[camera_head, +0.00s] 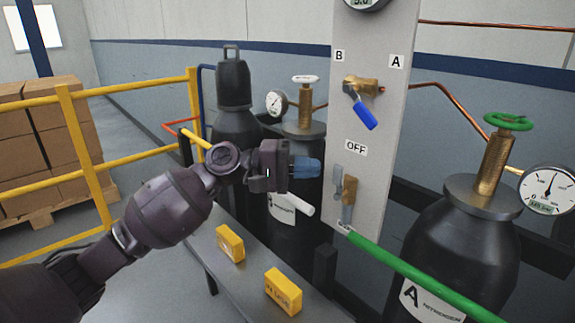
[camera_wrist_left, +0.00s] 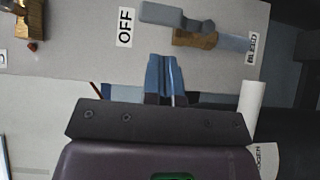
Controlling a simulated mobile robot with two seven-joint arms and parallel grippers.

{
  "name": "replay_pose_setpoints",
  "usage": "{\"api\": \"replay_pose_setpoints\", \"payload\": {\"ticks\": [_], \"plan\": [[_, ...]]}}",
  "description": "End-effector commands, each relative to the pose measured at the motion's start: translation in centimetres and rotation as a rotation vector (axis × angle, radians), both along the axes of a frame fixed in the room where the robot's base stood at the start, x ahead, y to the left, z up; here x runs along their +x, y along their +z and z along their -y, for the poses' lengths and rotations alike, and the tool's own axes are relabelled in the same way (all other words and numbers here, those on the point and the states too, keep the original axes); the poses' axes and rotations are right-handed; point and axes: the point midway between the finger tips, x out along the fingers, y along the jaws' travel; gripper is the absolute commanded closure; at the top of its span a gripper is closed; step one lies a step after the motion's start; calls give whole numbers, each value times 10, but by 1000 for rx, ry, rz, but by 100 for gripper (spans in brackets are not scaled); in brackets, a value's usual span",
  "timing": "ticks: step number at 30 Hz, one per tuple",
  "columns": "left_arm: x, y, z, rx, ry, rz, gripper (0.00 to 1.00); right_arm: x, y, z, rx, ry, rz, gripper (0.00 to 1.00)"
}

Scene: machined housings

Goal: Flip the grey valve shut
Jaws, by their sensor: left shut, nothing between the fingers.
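The grey valve (camera_head: 338,184) is on the lower part of the grey panel, below the OFF label. Its grey lever stands upright beside a brass body (camera_head: 350,190). In the left wrist view the grey lever (camera_wrist_left: 172,17) lies ahead of the fingertips, with the brass body (camera_wrist_left: 196,39) behind it. My left gripper (camera_head: 310,168) has blue fingers, shut and empty. It is left of the lever in the head view, with a visible gap. The fingers also show in the left wrist view (camera_wrist_left: 165,65), pointing at the panel. My right gripper is not in view.
A blue-handled valve (camera_head: 365,112) sits higher on the panel (camera_head: 372,50). A white rod (camera_head: 291,203) is just below my left gripper. A green hose (camera_head: 420,275) runs from the panel's bottom. Two yellow blocks (camera_head: 230,243) (camera_head: 283,291) lie on the bench; gas cylinders (camera_head: 455,245) stand around.

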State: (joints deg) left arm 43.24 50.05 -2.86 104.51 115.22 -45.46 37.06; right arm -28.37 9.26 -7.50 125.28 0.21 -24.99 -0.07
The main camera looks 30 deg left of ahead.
Motion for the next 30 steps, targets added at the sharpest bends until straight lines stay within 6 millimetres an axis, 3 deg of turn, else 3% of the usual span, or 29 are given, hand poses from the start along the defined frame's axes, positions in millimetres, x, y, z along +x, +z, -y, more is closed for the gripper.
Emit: {"api": "replay_pose_setpoints", "payload": {"ticks": [9,20,30], "plan": [[-9,1,23,1,0,2,100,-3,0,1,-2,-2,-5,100],[-10,0,24,0,1,1,100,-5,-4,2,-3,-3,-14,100],[-11,5,26,50,1,22,100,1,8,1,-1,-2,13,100]]}}
